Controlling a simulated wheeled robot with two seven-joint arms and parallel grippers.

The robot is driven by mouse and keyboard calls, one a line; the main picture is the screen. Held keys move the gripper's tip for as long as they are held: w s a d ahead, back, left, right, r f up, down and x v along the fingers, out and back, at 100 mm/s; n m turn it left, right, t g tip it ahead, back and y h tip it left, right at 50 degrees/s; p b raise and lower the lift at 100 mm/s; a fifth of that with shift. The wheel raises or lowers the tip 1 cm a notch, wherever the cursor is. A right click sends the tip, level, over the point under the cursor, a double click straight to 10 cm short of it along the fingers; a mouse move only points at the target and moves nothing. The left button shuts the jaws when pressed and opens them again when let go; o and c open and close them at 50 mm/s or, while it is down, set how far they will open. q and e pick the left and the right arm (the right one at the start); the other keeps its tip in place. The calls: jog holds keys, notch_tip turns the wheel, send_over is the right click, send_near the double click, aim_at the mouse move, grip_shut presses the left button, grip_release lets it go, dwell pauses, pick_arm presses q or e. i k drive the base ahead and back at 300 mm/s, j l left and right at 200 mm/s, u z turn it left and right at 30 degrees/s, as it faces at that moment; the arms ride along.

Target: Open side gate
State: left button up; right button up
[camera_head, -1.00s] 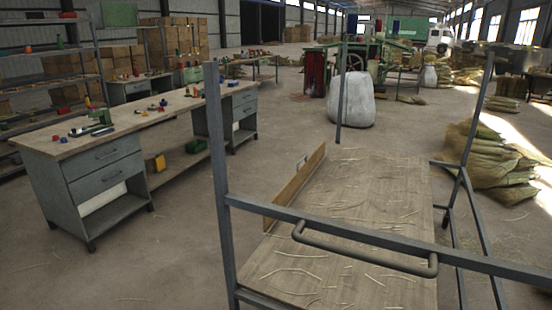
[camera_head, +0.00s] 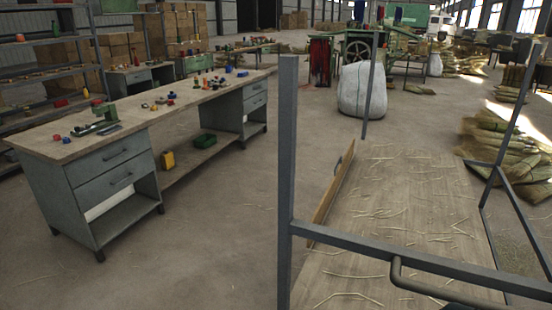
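A metal-framed cart (camera_head: 286,190) with a wooden deck (camera_head: 400,225) stands close in front of me at the right. Straw bits lie scattered on the deck. A low wooden side board (camera_head: 333,190) with a small dark handle (camera_head: 338,166) stands along the deck's left edge; it looks upright, and its lower near end is partly hidden by the cart's post. A grey crossbar (camera_head: 420,258) with a bent push handle (camera_head: 396,270) runs across the near end, cut off by the frame's lower right. Neither of my grippers is in view.
A grey workbench (camera_head: 107,167) with drawers and small coloured parts stands at the left. A white sack (camera_head: 362,90) and a green machine (camera_head: 360,45) are behind the cart. Straw bundles (camera_head: 505,145) lie at the right. The floor between bench and cart is clear.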

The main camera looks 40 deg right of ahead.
aim_at(320, 213)
jog(key=i+j+u, duration=0.1)
jog(key=i+u, duration=0.4)
jog(key=i+j+z, duration=0.15)
jog(key=i+z, duration=0.3)
jog(key=i, duration=0.35)
jog(key=i+l+z, duration=0.1)
jog(key=i+z, duration=0.15)
jog(key=z, duration=0.15)
jog(key=i+z, duration=0.55)
jog(key=z, duration=0.2)
jog(key=i+z, duration=0.25)
jog(key=z, duration=0.15)
jog(key=i+z, duration=0.3)
jog(key=i+j+z, duration=0.15)
jog(key=i+z, duration=0.15)
